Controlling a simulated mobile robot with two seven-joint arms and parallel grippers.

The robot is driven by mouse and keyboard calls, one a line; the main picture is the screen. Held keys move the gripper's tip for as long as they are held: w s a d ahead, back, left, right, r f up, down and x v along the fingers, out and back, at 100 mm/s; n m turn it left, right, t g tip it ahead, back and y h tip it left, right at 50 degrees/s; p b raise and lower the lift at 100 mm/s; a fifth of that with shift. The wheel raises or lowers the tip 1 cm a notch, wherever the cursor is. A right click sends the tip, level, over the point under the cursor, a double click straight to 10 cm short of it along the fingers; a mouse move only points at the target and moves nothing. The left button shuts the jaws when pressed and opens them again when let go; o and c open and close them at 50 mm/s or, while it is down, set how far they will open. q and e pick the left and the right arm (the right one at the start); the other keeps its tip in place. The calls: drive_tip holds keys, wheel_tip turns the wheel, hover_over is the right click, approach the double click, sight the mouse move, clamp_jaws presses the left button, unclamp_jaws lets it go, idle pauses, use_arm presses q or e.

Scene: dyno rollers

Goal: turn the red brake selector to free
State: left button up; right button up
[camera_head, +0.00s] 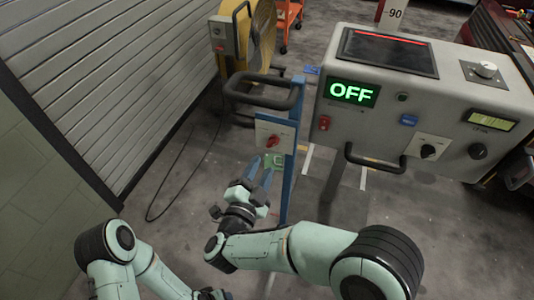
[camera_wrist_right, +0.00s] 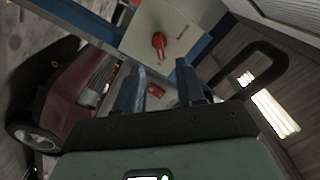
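The red brake selector (camera_head: 273,141) sits on a pale panel (camera_head: 265,128) on a blue post (camera_head: 291,180). It also shows in the right wrist view (camera_wrist_right: 159,42), ahead of the fingers, with the panel tilted in the picture. My right gripper (camera_head: 260,174) is below the panel in the head view, its two blue fingers apart. In the right wrist view the gripper (camera_wrist_right: 163,85) is open, with nothing held between the fingers, and apart from the selector. My left arm (camera_head: 118,240) is at the lower left; its fingers do not show.
A black bar handle (camera_head: 262,100) projects above the panel. A grey console (camera_head: 430,100) stands at the right, its green display (camera_head: 352,92) reading OFF, with a black handle (camera_head: 374,160) along its front. A yellow fan (camera_head: 262,35) stands behind; a shutter (camera_head: 110,70) is at the left.

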use_arm(q)
drive_tip(key=shift+s+d+r, duration=0.25)
drive_tip(key=shift+s+r, duration=0.05)
drive_tip(key=shift+s, duration=0.2)
use_arm(e)
drive_tip(key=v, duration=0.6)
drive_tip(key=shift+f, duration=0.1)
